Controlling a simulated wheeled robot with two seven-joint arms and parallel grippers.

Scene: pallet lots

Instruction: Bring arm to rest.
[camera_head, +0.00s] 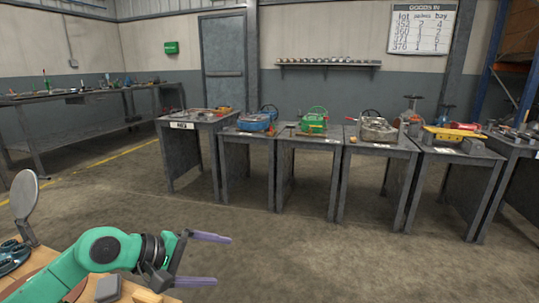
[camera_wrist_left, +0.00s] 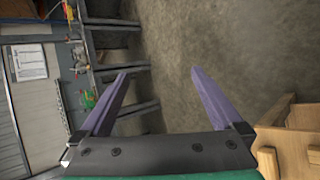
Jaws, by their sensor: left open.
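My left arm comes in from the lower left of the head view, green with a dark wrist. Its gripper (camera_head: 213,259) is open, with two purple fingers spread apart and nothing between them. It is held out over the floor, just right of a wooden surface (camera_head: 40,262). The left wrist view also shows the open gripper (camera_wrist_left: 160,85), with bare concrete floor beyond the fingertips. My right gripper is in neither view.
A row of grey tables (camera_head: 348,148) with valves and tools stands across the room. A long workbench (camera_head: 75,97) is at the left wall. A round grey disc (camera_head: 24,194) stands near my arm. A wooden box (camera_wrist_left: 290,140) is beside the gripper. The floor (camera_head: 330,255) between is clear.

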